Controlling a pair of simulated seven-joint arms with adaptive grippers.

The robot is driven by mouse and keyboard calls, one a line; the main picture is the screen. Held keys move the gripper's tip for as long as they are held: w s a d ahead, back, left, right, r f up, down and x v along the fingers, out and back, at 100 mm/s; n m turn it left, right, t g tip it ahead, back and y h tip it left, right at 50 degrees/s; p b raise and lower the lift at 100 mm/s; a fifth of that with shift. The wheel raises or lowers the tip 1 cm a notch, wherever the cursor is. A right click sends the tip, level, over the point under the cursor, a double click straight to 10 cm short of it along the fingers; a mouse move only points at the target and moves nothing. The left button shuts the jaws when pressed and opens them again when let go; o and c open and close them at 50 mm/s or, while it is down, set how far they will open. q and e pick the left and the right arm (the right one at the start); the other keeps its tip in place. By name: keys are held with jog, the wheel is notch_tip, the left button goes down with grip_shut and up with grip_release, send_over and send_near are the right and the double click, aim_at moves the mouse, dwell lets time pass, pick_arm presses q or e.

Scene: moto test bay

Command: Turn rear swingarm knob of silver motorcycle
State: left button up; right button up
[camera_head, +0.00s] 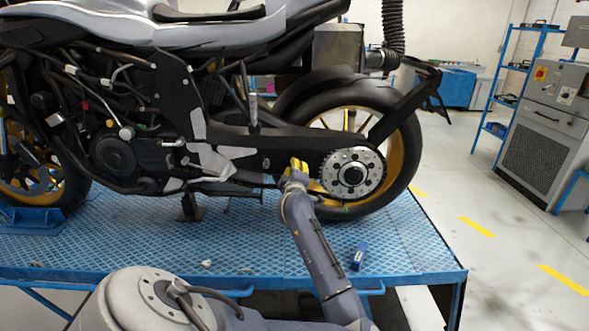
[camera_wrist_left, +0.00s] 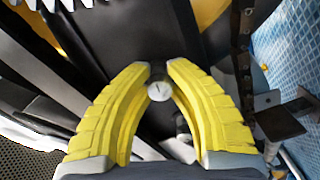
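The silver motorcycle (camera_head: 215,35) stands on a blue platform, its rear wheel to the right. My left gripper (camera_head: 297,166), with yellow fingers, is at the swingarm (camera_head: 275,140), just left of the rear sprocket. In the left wrist view, a small round knob (camera_wrist_left: 160,92) with a pale slotted face and dark body sits between the fingertips. My left gripper (camera_wrist_left: 160,66) is closed in around it, with a fingertip against each side as far as I can see. In the head view the gripper hides the knob. My right gripper is out of view.
The silver rear sprocket (camera_head: 352,174) and black rear tyre (camera_head: 400,120) are close to my left gripper. A small blue object (camera_head: 359,256) lies on the blue platform (camera_head: 400,250). A grey cabinet (camera_head: 545,130) and blue shelf (camera_head: 508,75) stand at the right.

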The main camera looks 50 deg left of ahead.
aim_at(295, 141)
pick_arm(q)
jog(key=o, duration=0.6)
jog(key=shift+o, duration=0.2)
jog(key=o, duration=0.3)
jog(key=r, duration=0.7)
jog(key=shift+a, duration=0.2)
jog(key=shift+d+r, duration=0.2)
jog(key=shift+r, duration=0.3)
jog(key=shift+d+r, duration=0.15)
jog(key=shift+r, duration=0.35)
jog(key=c, duration=0.3)
jog(key=shift+a+r, duration=0.15)
jog(key=shift+r, duration=0.4)
